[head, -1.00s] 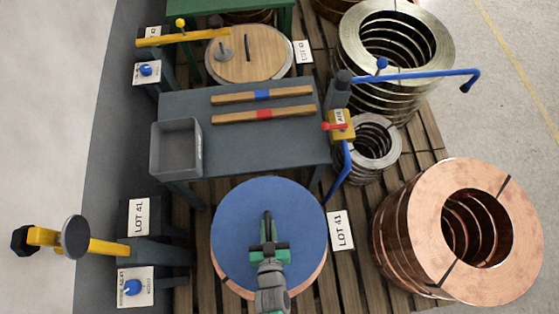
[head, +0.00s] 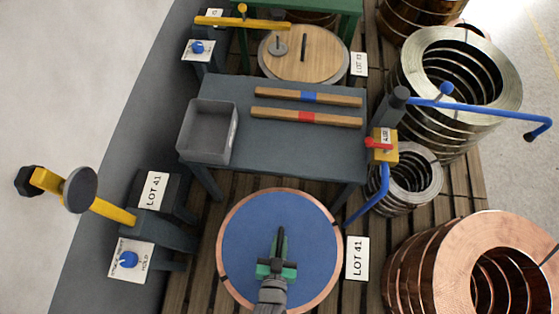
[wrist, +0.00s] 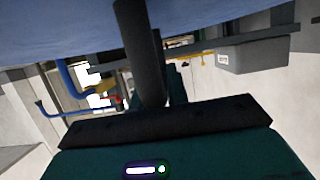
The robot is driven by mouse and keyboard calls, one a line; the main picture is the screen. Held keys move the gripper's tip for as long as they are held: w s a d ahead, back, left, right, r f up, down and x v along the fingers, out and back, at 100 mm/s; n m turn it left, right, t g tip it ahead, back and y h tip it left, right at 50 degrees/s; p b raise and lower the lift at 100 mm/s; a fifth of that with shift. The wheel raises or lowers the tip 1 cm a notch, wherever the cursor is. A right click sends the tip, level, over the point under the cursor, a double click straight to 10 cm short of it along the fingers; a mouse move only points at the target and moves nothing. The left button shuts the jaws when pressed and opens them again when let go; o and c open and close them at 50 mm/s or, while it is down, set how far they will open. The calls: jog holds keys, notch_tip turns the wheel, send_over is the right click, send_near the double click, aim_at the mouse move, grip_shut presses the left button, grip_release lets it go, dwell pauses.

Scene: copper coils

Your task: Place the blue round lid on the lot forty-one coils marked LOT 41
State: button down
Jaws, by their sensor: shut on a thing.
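The blue round lid (head: 245,245) lies over the LOT 41 copper coil stack in the head view. A copper rim (head: 226,209) of that stack shows around its left, top and right edges. I cannot tell whether the lid touches the coil. My gripper (head: 279,250) is shut on the lid's dark upright handle and hides part of the lid's lower middle. The lid's blue surface (wrist: 60,30) and the dark handle (wrist: 138,50) also fill much of the wrist view. A white LOT 41 sign (head: 357,258) stands right of the stack.
A dark table (head: 235,95) with two wooden bars and a grey bin (head: 208,132) stands behind. A blue bent arm (head: 480,108) reaches across at right. Large copper coils (head: 440,262) stand right. A yellow arm with a round pad (head: 80,189) is at left.

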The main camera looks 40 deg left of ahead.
jog(key=shift+f, duration=0.4)
jog(key=shift+f+b, duration=0.65)
jog(key=shift+f, duration=0.05)
jog(key=c, duration=1.3)
grip_release()
jog(key=p+v, duration=0.1)
jog(key=v, duration=0.6)
jog(key=shift+s+d+r+p, duration=0.2)
jog(key=shift+s+p, duration=0.1)
jog(key=shift+p, duration=0.1)
